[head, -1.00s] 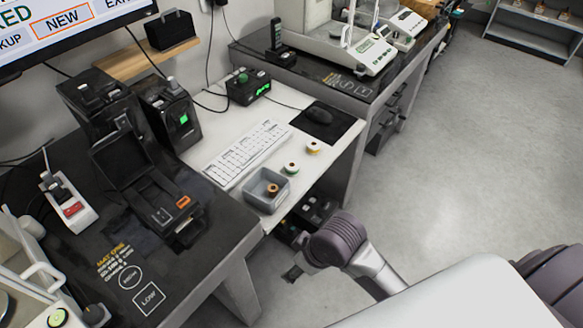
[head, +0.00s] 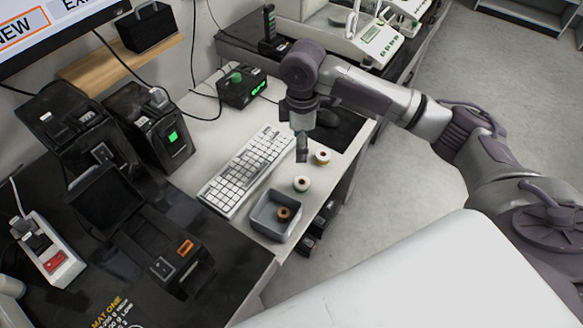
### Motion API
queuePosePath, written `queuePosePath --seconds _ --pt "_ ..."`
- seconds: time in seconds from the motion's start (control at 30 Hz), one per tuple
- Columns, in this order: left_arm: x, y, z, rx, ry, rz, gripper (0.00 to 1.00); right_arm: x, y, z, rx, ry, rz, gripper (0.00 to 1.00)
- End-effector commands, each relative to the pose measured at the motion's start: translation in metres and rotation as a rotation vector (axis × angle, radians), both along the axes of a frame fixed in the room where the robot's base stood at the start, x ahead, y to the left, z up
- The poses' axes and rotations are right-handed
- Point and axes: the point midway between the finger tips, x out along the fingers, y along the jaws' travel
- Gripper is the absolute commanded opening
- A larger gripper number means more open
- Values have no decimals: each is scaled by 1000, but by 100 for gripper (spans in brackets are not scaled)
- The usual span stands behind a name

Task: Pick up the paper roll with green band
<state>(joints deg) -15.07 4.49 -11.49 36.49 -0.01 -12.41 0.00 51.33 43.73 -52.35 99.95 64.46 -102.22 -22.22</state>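The paper roll with green band (head: 302,184) stands on the white desk, just right of the grey tray (head: 262,222). Another roll with a yellowish band (head: 322,157) stands behind it to the right. A third roll, brownish (head: 284,214), is inside the tray. My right gripper (head: 302,153) points down over the desk, its tips showing just above the green-banded roll in the picture, apparently not touching it. Its fingers are seen edge-on, so their opening does not show. My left gripper is out of view.
A white keyboard (head: 247,170) lies left of the rolls. A black mouse pad (head: 345,132) is partly behind my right arm. A black box with a green display (head: 240,88) stands at the back.

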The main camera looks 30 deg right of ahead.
Motion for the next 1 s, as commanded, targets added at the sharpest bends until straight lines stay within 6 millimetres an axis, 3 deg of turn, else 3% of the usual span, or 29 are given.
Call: queuePosePath --seconds 0.1,0.3,0.4,0.47,0.73,1.0 --pt "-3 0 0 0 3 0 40 -2 0 -18 -1 7 -1 72" --pt "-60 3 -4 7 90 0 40 -3 0 -58 -1 5 0 72" --pt "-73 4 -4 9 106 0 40 -2 0 -72 0 3 -1 72" --pt "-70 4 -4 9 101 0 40 -2 0 -78 0 2 0 72" --pt "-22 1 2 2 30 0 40 -7 1 -102 0 3 0 72" --pt "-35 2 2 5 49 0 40 -9 0 -134 0 0 1 72"
